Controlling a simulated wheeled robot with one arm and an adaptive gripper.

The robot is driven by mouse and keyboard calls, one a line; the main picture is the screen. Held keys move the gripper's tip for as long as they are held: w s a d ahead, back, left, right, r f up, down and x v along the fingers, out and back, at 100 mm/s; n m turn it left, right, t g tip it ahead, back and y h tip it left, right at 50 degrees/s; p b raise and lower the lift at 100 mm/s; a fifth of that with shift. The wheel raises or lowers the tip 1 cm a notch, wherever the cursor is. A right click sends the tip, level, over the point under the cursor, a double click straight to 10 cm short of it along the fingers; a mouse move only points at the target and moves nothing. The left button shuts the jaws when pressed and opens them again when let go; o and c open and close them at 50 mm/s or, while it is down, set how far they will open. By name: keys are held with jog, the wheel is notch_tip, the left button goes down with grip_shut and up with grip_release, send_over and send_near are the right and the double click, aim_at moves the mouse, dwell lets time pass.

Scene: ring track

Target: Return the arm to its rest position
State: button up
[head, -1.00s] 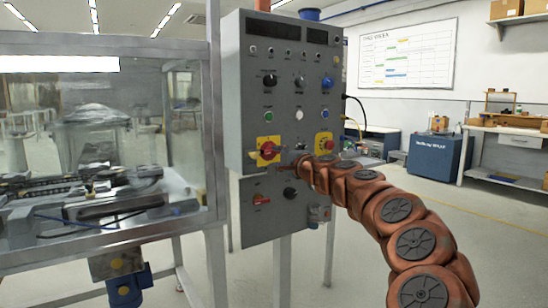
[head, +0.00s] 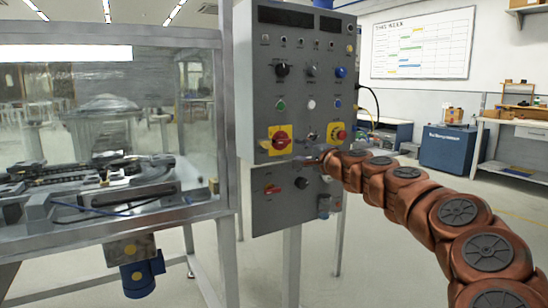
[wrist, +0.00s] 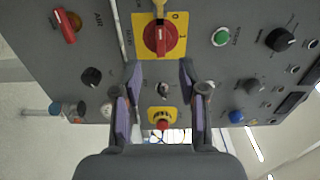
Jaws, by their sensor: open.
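My gripper (wrist: 158,72) is open in the wrist view, with its two fingers spread apart and nothing between them. It faces the grey control panel (wrist: 110,30), near the red rotary switch on a yellow plate (wrist: 158,37). In the head view my copper-coloured jointed arm (head: 408,185) reaches from the lower right to the panel. Its end is small and dark there, just right of and below the red switch (head: 281,140). Whether the fingers touch the panel cannot be told.
A red mushroom button on yellow (head: 337,132) sits close above the arm's end. A smaller red switch (head: 272,189) is on the lower box. A glazed machine enclosure (head: 110,130) stands at left. Open floor, a blue cabinet (head: 447,147) and a workbench (head: 515,140) lie to the right.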

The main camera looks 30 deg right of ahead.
jog(key=s+a+r+n+g+y+p, duration=0.2)
jog(key=a+r+n+y+p, duration=0.15)
jog(key=a, duration=0.65)
jog(key=s+a+r+n+g+y+p, duration=0.2)
jog(key=a+n+p, duration=0.25)
jog(key=a, duration=0.55)
jog(key=s+a+r+n+g+y+p, duration=0.25)
jog(key=a+p, duration=0.25)
jog(key=a, duration=0.5)
jog(key=s+a+f+n+g+h+p, duration=0.1)
jog(key=s+a+f+n+g+p, duration=0.2)
jog(key=s+a+n+g+p, duration=0.5)
jog(key=s+d+f+g+h+p, duration=0.1)
jog(key=s+p, duration=0.5)
jog(key=s, duration=0.9)
jog(key=s+d+f+g+h+p, duration=0.2)
jog(key=s+d+g+h+p, duration=0.2)
jog(key=s, duration=1.1)
jog(key=d+h+p, duration=0.1)
jog(key=d+p, duration=0.1)
jog(key=p, duration=0.1)
jog(key=shift+s+h, duration=0.15)
jog(key=shift+h, duration=0.15)
jog(key=shift+m, duration=0.25)
